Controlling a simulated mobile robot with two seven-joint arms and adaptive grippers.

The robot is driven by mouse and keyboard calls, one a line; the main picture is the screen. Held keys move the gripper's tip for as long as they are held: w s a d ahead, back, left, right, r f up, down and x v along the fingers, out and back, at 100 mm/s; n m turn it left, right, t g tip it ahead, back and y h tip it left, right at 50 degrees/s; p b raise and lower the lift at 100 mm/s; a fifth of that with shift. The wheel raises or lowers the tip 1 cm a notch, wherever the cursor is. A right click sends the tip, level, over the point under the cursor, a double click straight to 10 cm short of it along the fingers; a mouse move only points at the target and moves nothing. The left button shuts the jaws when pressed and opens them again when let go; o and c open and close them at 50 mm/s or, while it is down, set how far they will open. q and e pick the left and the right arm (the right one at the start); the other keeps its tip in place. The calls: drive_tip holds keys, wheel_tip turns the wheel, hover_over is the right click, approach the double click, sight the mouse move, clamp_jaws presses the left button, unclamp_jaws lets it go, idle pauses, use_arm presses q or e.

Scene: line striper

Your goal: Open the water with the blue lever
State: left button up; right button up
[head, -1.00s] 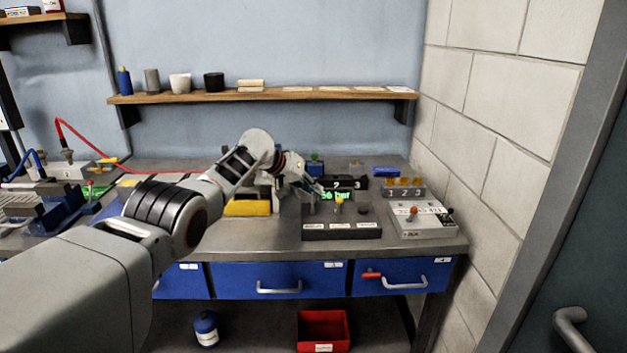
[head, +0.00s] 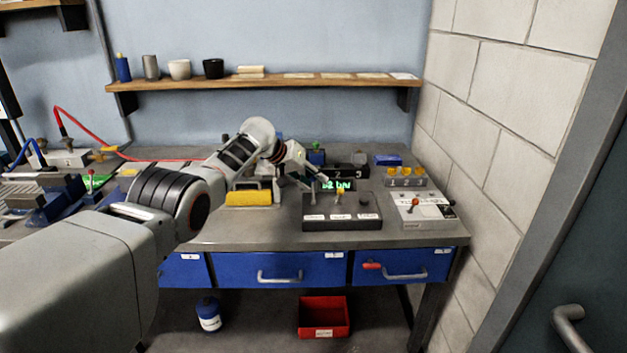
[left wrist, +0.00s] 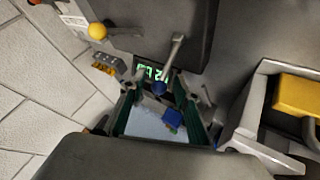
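The dark control box (head: 341,212) stands on the bench with small levers on top and three white labels on its front. One lever has a yellow knob (head: 340,190). The blue lever's knob (left wrist: 158,88) shows in the left wrist view at the end of a grey rod (left wrist: 174,56). My left gripper (head: 308,177) is over the left part of the box, its fingers apart around the blue knob in the wrist view. I cannot tell whether they touch it. A green lit display (head: 337,185) sits behind the box, partly covered. My right gripper is not in view.
A grey panel (head: 422,212) with a red knob stands to the right, before a block with several yellow pieces (head: 405,176). A yellow-topped fixture (head: 248,198) is left of the box. A brick wall (head: 500,130) closes the right side.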

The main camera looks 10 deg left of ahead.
sight(311, 177)
use_arm(q)
drive_tip(key=shift+r, duration=0.1)
drive_tip(key=shift+r, duration=0.1)
drive_tip(key=shift+s+a+r, duration=0.2)
drive_tip(key=shift+r, duration=0.15)
drive_tip(key=shift+v, duration=1)
drive_tip(key=v, duration=0.9)
drive_tip(key=shift+f, duration=0.15)
drive_tip(key=shift+s, duration=0.15)
